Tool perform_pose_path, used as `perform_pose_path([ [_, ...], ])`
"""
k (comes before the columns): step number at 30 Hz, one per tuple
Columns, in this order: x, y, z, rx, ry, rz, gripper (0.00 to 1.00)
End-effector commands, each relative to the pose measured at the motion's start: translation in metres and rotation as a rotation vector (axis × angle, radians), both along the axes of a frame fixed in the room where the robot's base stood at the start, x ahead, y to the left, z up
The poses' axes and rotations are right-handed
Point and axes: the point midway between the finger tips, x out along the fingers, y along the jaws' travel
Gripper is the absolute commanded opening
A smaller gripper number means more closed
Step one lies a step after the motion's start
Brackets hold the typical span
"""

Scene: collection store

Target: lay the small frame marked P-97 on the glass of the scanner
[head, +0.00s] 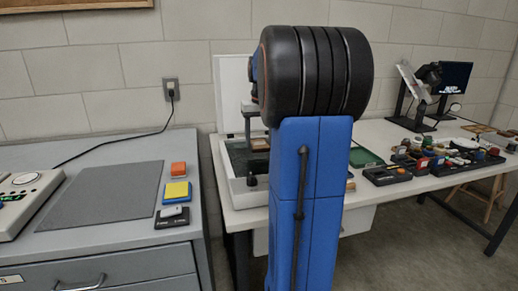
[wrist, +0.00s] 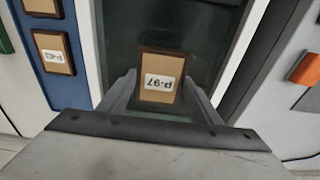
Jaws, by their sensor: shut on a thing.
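The small frame marked P-97 (wrist: 160,68) has a dark brown edge and a tan face with a white label, upside down in the wrist view. My gripper (wrist: 161,92) is shut on it, with a finger at each side. Behind the frame in that view is the dark glass (wrist: 205,25) of the scanner. In the head view the scanner (head: 219,163) is a white box with its lid up, partly hidden by my arm. The gap between frame and glass is hard to judge.
Another small labelled frame (wrist: 53,52) lies on a blue surface (wrist: 75,85) left of the scanner in the wrist view. A grey cabinet (head: 130,240) with a dark mat (head: 105,190) and coloured blocks stands left. Trays of small items (head: 388,176) fill the table's right part.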

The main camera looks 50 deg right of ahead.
Motion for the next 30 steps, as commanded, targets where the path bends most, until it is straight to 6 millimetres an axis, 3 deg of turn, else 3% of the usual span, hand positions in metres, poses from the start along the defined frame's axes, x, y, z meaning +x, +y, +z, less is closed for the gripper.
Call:
perform_pose_path([
  [9,0.0,0.0,-0.034,0.001,0.001,0.0,0.35],
  [21,0.0,0.0,-0.039,-0.001,-0.001,0.0,0.35],
  [22,0.0,0.0,-0.039,-0.001,-0.001,0.0,0.6],
  [24,0.0,0.0,-0.039,-0.001,-0.001,0.0,0.77],
  [30,0.0,0.0,-0.039,-0.001,-0.001,0.0,0.77],
])
